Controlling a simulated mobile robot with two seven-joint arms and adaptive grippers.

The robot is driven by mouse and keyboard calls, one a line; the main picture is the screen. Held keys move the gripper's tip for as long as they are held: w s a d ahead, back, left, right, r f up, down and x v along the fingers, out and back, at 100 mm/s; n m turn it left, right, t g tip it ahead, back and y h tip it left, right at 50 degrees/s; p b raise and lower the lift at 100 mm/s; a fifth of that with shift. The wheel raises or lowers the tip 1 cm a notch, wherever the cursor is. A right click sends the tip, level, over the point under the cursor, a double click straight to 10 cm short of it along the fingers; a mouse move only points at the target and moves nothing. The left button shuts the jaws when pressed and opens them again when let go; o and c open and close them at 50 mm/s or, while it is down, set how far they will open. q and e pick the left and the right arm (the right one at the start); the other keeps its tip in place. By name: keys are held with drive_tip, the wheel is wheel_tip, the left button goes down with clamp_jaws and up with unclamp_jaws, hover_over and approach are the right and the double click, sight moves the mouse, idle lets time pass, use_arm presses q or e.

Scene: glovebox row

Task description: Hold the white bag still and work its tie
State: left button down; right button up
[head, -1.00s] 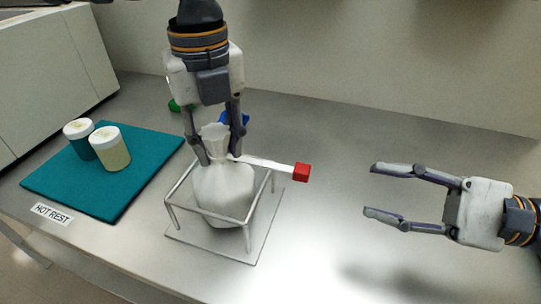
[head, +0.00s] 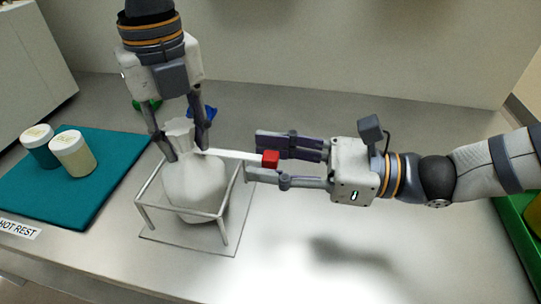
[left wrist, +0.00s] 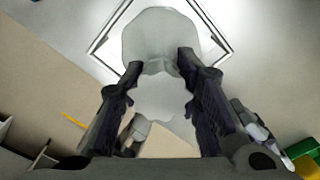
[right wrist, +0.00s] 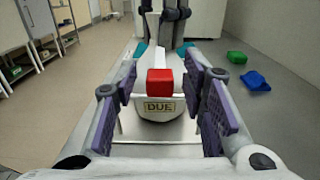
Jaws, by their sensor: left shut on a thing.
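The white bag (head: 194,188) stands upright inside a wire frame (head: 181,208). My left gripper (head: 187,154) comes from above and is shut on the bag's gathered neck; the left wrist view shows the neck (left wrist: 160,95) between its fingers. The tie is a white strip (head: 232,154) running right from the neck to a red end block (head: 270,159). My right gripper (head: 254,157) is open, its fingers on either side of the red block. In the right wrist view the block (right wrist: 160,82) sits between the fingers with gaps on both sides.
A teal mat (head: 82,197) at the left holds two lidded jars (head: 73,153), beside a "HOT REST" label (head: 18,229). A green piece (head: 147,105) and a blue piece (head: 207,112) lie behind the bag. A green bin (head: 518,240) is at the right edge. The front counter is clear.

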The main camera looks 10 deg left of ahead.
sight(235, 154)
drive_tip(key=shift+c, duration=0.5)
clamp_jaws()
drive_tip(key=shift+a+r, duration=0.1)
drive_tip(key=shift+a, duration=2.55)
drive_tip(key=shift+o, duration=0.5)
unclamp_jaws()
drive_tip(key=shift+d, duration=0.1)
drive_tip(key=d, duration=1.2)
